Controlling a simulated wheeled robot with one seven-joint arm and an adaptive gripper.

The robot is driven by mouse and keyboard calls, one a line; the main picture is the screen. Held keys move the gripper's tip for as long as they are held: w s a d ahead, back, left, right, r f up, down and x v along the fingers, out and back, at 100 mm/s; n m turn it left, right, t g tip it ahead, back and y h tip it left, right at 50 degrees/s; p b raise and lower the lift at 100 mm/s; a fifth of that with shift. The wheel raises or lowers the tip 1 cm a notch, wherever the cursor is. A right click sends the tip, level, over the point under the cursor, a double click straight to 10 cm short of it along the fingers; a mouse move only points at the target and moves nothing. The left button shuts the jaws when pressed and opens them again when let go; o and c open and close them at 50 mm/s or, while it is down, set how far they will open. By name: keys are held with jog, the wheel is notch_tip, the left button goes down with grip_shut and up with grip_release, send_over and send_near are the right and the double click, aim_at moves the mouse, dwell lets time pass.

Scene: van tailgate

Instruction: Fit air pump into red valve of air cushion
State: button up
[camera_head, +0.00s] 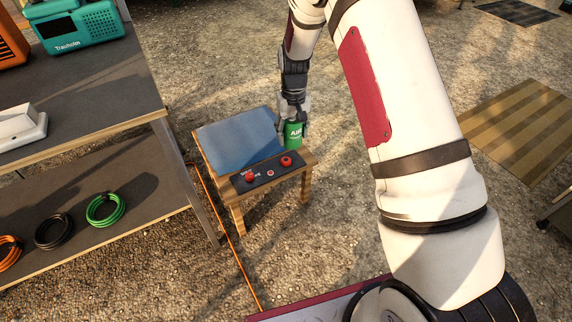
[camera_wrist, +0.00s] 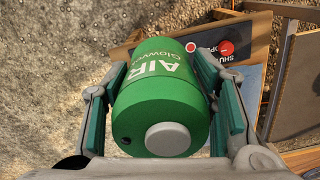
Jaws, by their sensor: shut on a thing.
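My gripper (camera_head: 292,108) is shut on the green air pump (camera_head: 293,137), a can shape with white "AIR" lettering. In the wrist view the fingers (camera_wrist: 160,75) hold the pump (camera_wrist: 150,100) from both sides, its grey round button towards the camera. The pump is at the right edge of the blue air cushion (camera_head: 238,143), behind the right red knob; I cannot tell whether it touches anything below. The cushion lies flat on a small wooden table (camera_head: 308,160). I cannot make out the cushion's red valve; the pump may hide it.
A dark panel (camera_head: 262,170) at the table's front has two red knobs, left (camera_head: 250,178) and right (camera_head: 286,161), and a small red button (camera_head: 270,173). A shelf unit (camera_head: 85,85) with a teal radio (camera_head: 75,28) and coiled cables stands left. An orange cord (camera_head: 222,224) crosses the gravel.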

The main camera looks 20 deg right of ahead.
jog(key=b, duration=0.7)
send_over(286, 160)
jog(key=shift+d+f, duration=0.1)
jog(key=shift+f, duration=6.8)
jog(key=shift+f, duration=1.6)
jog(key=o, duration=1.5)
jog(key=shift+s, duration=0.1)
notch_tip(286, 160, up, 12)
